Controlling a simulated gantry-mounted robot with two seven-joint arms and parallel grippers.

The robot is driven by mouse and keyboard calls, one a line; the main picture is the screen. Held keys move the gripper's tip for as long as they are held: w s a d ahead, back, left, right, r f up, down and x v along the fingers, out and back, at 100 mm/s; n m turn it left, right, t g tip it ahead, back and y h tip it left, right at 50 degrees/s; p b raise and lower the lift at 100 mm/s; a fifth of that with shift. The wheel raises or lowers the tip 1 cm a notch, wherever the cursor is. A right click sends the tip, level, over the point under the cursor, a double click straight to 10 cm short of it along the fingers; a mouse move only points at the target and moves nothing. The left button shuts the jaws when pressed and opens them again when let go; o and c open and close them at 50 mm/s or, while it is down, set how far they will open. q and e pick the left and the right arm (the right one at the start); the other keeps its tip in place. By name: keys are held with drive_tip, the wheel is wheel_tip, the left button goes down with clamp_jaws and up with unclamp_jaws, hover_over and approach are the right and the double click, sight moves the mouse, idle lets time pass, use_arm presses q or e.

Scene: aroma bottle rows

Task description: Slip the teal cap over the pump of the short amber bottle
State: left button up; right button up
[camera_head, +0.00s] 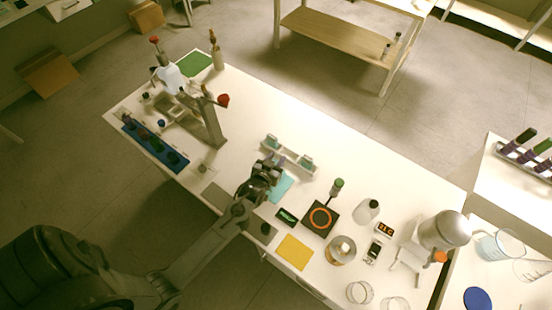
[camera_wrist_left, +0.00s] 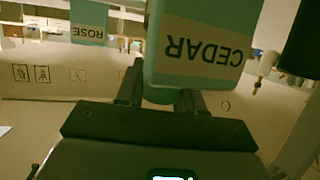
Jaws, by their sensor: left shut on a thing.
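My left gripper (camera_head: 262,176) is over the near edge of the long white table, beside a small pale rack (camera_head: 290,157). In the left wrist view a teal-and-white block-like thing marked CEDAR (camera_wrist_left: 203,45) is between my fingers, and my gripper (camera_wrist_left: 160,98) is shut on it. The lettering appears upside down. A similar teal-and-white thing marked ROSE (camera_wrist_left: 90,22) is farther off to the left, apart from my fingers. I cannot pick out a teal cap or a short amber bottle with a pump for certain. My right gripper is not in view.
A teal mat (camera_head: 281,188) lies by the gripper. To the right are a black plate with an orange ring (camera_head: 320,219), a yellow sheet (camera_head: 294,252) and a grey-white bottle (camera_head: 367,210). A blue rack (camera_head: 150,143) and a microscope-like stand (camera_head: 207,125) are at the left.

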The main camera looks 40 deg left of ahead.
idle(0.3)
use_arm(q)
drive_tip(key=o, duration=1.2)
drive_tip(key=shift+c, duration=0.2)
drive_tip(key=shift+o, duration=0.4)
drive_tip(key=o, duration=0.3)
drive_tip(key=shift+o, duration=0.2)
drive_tip(key=shift+r+p, duration=1.55)
drive_tip(key=shift+p, duration=0.15)
drive_tip(key=shift+r+p, duration=1.95)
drive_tip(key=shift+p, duration=0.1)
